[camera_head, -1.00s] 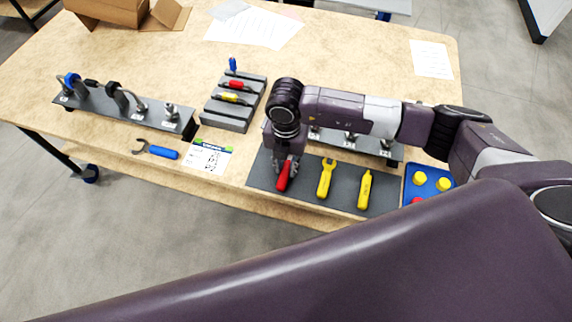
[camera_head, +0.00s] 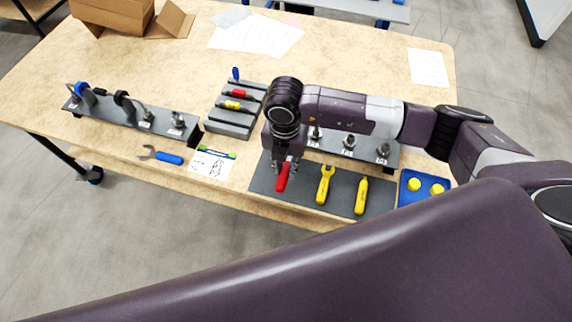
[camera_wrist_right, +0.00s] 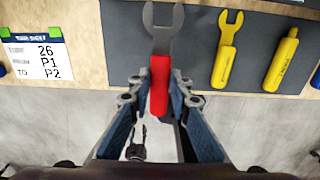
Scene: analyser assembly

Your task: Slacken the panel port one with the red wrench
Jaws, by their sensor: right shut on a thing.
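The red wrench (camera_wrist_right: 159,85) has a grey open-ended head and a red handle. It lies over the dark mat in the right wrist view, its head pointing away from me. My right gripper (camera_wrist_right: 158,95) is shut on the red handle. In the head view the red handle (camera_head: 283,178) shows below my right gripper (camera_head: 285,166); I cannot tell if the wrench is lifted. A grey panel with several ports (camera_head: 348,143) stands behind the mat, partly hidden by my right arm. Another panel (camera_head: 155,122) with ports and hoses stands at left. Port one's label is unreadable. My left gripper is not in view.
A yellow wrench (camera_head: 325,184) and a yellow tool (camera_head: 361,197) lie on the mat (camera_head: 343,203) to the right. A blue tray (camera_head: 413,199) is beyond them. A card (camera_head: 211,163), a blue-handled wrench (camera_head: 168,158) and a grey tool rack (camera_head: 228,128) are to the left.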

